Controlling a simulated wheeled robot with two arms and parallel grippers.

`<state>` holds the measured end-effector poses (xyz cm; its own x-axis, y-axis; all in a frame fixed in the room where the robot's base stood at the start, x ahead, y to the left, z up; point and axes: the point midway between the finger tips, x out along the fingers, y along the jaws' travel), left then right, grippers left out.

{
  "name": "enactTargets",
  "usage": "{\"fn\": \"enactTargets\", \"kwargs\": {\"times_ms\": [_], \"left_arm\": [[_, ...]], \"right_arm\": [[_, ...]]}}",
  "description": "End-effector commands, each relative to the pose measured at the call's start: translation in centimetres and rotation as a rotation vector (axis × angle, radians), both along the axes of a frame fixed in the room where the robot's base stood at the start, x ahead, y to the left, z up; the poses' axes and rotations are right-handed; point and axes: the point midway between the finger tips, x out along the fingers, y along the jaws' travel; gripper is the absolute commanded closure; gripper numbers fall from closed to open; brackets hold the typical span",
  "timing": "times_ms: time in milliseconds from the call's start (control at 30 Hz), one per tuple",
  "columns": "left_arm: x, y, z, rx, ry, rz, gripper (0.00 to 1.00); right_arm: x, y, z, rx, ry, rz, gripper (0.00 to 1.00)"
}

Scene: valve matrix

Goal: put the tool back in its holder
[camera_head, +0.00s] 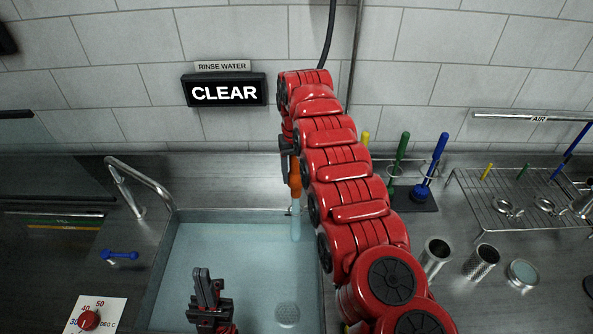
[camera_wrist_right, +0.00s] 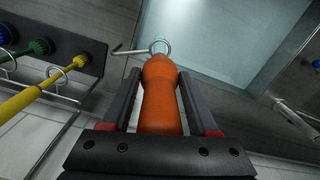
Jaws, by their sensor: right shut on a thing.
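The tool has an orange handle (camera_head: 296,178), also in the right wrist view (camera_wrist_right: 162,100). My right gripper (camera_head: 288,158) is shut on this handle and holds it roughly upright at the back edge of the sink. A pale, bluish narrow part shows below the handle. In the right wrist view a metal ring (camera_wrist_right: 161,46) with a thin bent rod shows at the handle's far end; I cannot tell whether the tool is inside it. My left gripper (camera_head: 206,284) points up, empty, over the sink's front; its finger gap is unclear.
The water-filled sink (camera_head: 160,262) has a tap (camera_head: 140,185) at left. Yellow, green (camera_head: 400,155) and blue (camera_head: 436,160) handled tools stand in ring holders on the right. Metal cups (camera_head: 434,256) and a wire rack (camera_head: 505,200) lie farther right. A sign (camera_head: 224,91) reads CLEAR.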

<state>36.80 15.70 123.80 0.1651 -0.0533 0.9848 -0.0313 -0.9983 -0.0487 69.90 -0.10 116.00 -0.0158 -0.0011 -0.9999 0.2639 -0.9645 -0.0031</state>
Motion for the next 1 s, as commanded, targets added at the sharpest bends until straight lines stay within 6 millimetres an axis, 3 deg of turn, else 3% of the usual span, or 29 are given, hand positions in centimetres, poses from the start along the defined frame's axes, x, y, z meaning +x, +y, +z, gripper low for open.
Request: {"fn": "enactTargets", "kwargs": {"times_ms": [667, 1000], "left_arm": [[0.0, 0.0, -0.4, 0.0, 0.0, 0.0, 1.0], [0.0, 0.0, -2.5, 0.0, 0.0, 0.0, 1.0]], "right_arm": [[-0.1, 0.0, -5.1, -0.001, 0.002, 0.0, 1.0], [0.0, 0.0, -8.3, 0.0, -0.001, 0.0, 1.0]]}}
